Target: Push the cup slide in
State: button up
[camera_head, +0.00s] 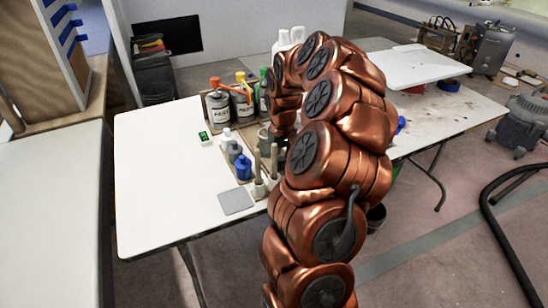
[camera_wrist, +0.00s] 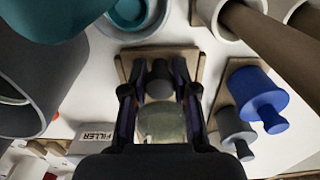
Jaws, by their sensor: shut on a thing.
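In the wrist view my gripper (camera_wrist: 160,95) has a finger on each side of a pale translucent, cup-like piece (camera_wrist: 161,124) and appears closed on it. A round grey knob (camera_wrist: 159,84) shows just beyond, between the fingertips. Behind them is a brown wooden board (camera_wrist: 187,57). I cannot tell which of these parts is the cup slide, or how far in it is. In the head view my arm covers my gripper and this piece.
In the wrist view, blue (camera_wrist: 256,92) and grey (camera_wrist: 236,127) bottles are right; a dark grey cylinder (camera_wrist: 35,85) is left. The table's left side is mostly clear.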

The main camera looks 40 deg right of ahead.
jog(key=shift+w+d+p, duration=0.65)
jog(key=shift+w+p, duration=0.2)
jog(key=shift+w, duration=1.15)
jog(key=shift+w+d+p, duration=0.7)
jog(key=shift+w+p, duration=0.2)
jog(key=shift+w, duration=1.05)
jog(key=shift+w+d+p, duration=0.65)
jog(key=shift+w+p, duration=0.2)
jog(key=shift+w, duration=1.15)
jog(key=o, duration=1.8)
jog(key=shift+c, duration=0.2)
jog(key=shift+r, duration=0.15)
jog(key=shift+r+p, duration=0.55)
jog(key=shift+r, duration=2.85)
